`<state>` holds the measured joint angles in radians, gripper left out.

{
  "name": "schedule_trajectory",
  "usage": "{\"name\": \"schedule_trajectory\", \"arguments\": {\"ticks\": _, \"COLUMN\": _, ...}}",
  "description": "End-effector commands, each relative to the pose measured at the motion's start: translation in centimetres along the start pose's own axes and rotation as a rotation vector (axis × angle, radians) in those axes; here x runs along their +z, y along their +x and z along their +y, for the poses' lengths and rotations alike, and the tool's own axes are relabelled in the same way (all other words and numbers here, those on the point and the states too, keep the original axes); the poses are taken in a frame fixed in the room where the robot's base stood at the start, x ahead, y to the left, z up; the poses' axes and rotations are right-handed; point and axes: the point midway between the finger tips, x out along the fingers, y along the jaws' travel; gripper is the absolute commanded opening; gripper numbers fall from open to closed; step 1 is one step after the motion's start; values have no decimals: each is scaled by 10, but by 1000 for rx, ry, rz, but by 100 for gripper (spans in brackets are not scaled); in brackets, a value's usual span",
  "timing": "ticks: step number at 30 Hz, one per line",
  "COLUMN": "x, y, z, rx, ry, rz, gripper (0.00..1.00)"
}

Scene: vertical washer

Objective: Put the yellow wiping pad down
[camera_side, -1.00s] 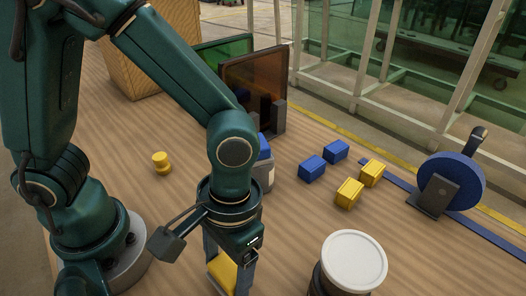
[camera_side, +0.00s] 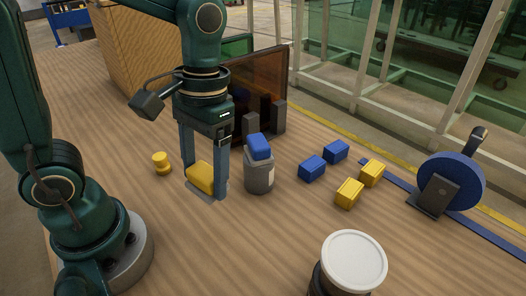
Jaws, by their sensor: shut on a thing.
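My gripper (camera_side: 204,178) points down near the middle of the table, with its fingers on either side of the yellow wiping pad (camera_side: 200,177). It is shut on the pad. The pad appears to be held just above the wood table (camera_side: 150,215), but I cannot tell whether it touches. To the right of the gripper, a grey canister (camera_side: 260,180) stands upright with a blue pad (camera_side: 259,146) on top.
A brown see-through panel (camera_side: 262,88) stands upright behind the gripper in dark holders. Two blue blocks (camera_side: 312,168) and two yellow blocks (camera_side: 349,193) lie right. A small yellow knob-like piece (camera_side: 161,162) is left. A white-lidded container (camera_side: 353,262) stands front right. The front middle is clear.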

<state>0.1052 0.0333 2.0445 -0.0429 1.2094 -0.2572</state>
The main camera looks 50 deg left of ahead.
Motion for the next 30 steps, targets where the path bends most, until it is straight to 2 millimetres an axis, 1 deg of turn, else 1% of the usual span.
{"name": "schedule_trajectory", "arguments": {"ticks": 5, "x": -22, "y": -15, "z": 11, "rx": 50, "ry": -317, "rz": 2, "gripper": 21}}
{"name": "schedule_trajectory", "arguments": {"ticks": 12, "x": -63, "y": -32, "z": 39, "rx": 120, "ry": -779, "rz": 0, "gripper": 21}}
{"name": "schedule_trajectory", "arguments": {"ticks": 16, "x": -86, "y": -37, "z": 57, "rx": 156, "ry": -1008, "rz": 0, "gripper": 21}}
{"name": "schedule_trajectory", "arguments": {"ticks": 21, "x": -114, "y": -37, "z": 83, "rx": 193, "ry": -1277, "rz": -2, "gripper": 21}}
{"name": "schedule_trajectory", "arguments": {"ticks": 25, "x": -131, "y": -32, "z": 100, "rx": 210, "ry": -1394, "rz": -1, "gripper": 21}}
{"name": "schedule_trajectory", "arguments": {"ticks": 30, "x": -139, "y": -17, "z": 112, "rx": 207, "ry": -1393, "rz": -2, "gripper": 21}}
